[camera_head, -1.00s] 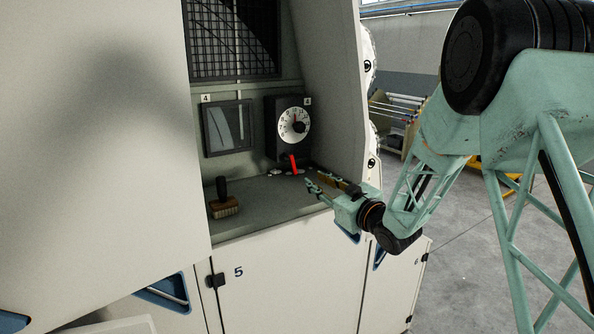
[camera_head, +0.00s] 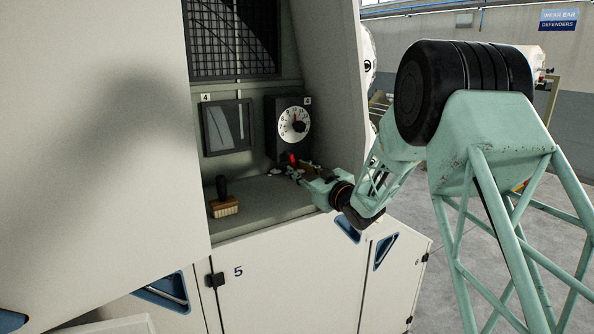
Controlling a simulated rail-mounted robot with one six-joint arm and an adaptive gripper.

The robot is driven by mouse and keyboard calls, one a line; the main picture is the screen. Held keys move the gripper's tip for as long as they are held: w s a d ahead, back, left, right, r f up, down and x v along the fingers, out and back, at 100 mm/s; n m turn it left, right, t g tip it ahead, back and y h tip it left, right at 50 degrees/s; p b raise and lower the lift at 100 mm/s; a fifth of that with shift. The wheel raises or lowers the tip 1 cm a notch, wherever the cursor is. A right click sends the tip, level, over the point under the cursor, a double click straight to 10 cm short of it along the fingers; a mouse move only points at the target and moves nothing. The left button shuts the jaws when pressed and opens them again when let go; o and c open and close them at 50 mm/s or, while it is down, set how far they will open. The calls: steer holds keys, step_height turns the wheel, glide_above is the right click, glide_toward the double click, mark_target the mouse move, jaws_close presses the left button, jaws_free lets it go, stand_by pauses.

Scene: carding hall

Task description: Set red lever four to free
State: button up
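The red lever (camera_head: 292,158) stands at the foot of the dark dial box, at the back of the grey shelf inside the machine's bay. Only its upper part shows; my gripper hides the rest. My gripper (camera_head: 294,171) is at the lever, reaching in from the right. Its fingers look to lie just in front of or around the lever; I cannot tell whether they touch it or how far apart they are. The dial box (camera_head: 280,145) has a white numbered dial (camera_head: 294,124) with a black knob, and a small number plate (camera_head: 307,101) above it, too small to read surely.
A wooden brush with a dark handle (camera_head: 224,205) stands on the shelf (camera_head: 262,200) at the left. A dark-framed window (camera_head: 227,127) marked 4 is on the back wall. The bay's slanted right wall (camera_head: 335,90) is close to my arm. The shelf between brush and gripper is clear.

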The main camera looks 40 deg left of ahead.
steer(key=shift+w+a, duration=0.2)
steer(key=shift+a, duration=0.35)
steer(key=shift+c, duration=0.8)
jaws_close()
steer(key=shift+s, duration=0.1)
steer(key=shift+s+a+f+m, duration=0.1)
steer(key=shift+s+m, duration=0.15)
steer(key=shift+m, duration=0.5)
steer(key=shift+s+a+m, duration=0.1)
steer(key=shift+s+m, duration=0.1)
steer(key=shift+m, duration=0.55)
